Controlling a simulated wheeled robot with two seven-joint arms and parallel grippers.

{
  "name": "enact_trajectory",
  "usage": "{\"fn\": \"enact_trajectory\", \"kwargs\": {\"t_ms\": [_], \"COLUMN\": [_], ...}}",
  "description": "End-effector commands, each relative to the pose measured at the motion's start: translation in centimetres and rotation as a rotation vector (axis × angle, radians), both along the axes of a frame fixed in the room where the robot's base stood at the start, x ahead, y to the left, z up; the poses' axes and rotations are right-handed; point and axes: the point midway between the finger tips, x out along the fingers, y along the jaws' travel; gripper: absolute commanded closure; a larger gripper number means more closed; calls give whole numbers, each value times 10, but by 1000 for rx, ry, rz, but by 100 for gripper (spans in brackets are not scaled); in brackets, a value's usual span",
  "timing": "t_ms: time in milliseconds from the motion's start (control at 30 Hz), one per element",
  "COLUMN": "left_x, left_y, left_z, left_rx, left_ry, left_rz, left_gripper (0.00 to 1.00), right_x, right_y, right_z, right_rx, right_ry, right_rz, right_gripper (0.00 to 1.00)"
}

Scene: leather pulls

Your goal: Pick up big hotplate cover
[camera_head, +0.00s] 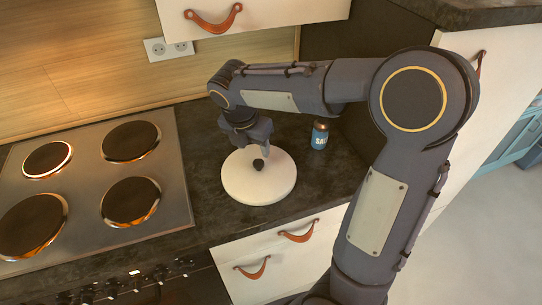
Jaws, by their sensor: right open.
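The big hotplate cover (270,188) is a round cream-white disc with a small dark knob (258,164) near its middle. It lies flat on the dark counter, to the right of the stove. My right gripper (256,146) is above the cover, pointing down, with its fingertips close to the knob. It is open, and I cannot tell whether the fingers touch the knob. My right arm comes in from the lower right and arches over the counter. My left gripper is not in view.
The stove (85,185) with several round hotplates fills the left. A blue salt shaker (319,135) stands behind and right of the cover. A white cupboard with leather pulls (214,18) hangs above. White drawers (268,262) are below the counter's front edge.

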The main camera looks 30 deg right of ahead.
Motion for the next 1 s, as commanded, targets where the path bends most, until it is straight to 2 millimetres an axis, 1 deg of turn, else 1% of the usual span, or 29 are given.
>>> {"fn": "enact_trajectory", "kwargs": {"t_ms": [267, 533, 633, 833, 867, 1000], "left_x": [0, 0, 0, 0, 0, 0], "left_y": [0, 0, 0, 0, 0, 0], "left_z": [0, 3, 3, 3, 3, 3], "left_rx": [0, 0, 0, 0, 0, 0], "left_ry": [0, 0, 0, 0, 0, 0], "left_rz": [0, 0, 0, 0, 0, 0], "left_gripper": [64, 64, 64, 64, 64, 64], "right_x": [4, 8, 9, 9, 9, 9], "right_y": [-7, -17, -18, -18, -18, -18], "right_z": [-30, -67, -73, -73, -73, -73], "right_rx": [-5, -2, -2, -1, -1, -1], "right_ry": [6, 5, 3, 2, 2, 1], "right_rz": [7, 6, 5, 5, 5, 5], "right_gripper": [47, 47, 47, 47, 48, 66]}}
